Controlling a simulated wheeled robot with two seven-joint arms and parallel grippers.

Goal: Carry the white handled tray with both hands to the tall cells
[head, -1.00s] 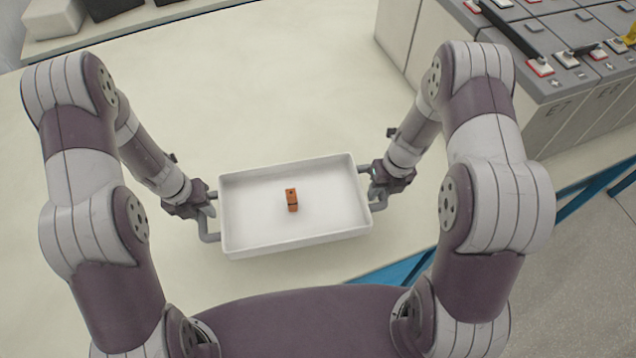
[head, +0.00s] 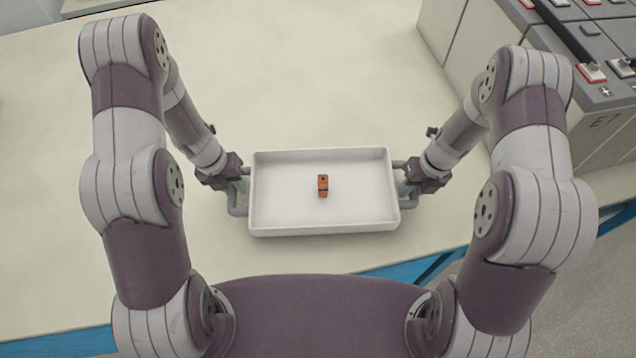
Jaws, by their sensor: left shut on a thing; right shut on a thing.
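The white handled tray (head: 280,222) is in the middle of the head view, roughly level, with a grey handle at each short end. A small orange-brown block with a dark top mark (head: 323,186) sits near the middle of its floor. My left gripper (head: 236,184) is shut on the left handle. My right gripper (head: 406,182) is shut on the right handle. I cannot tell how high the tray is above the surface.
A wide cream surface (head: 330,80) spreads behind and around the tray, clear in the middle. Its blue-edged frame (head: 420,266) runs along the near side. Grey floor shows at the lower right. A pale object (head: 95,5) is cut off at the top left.

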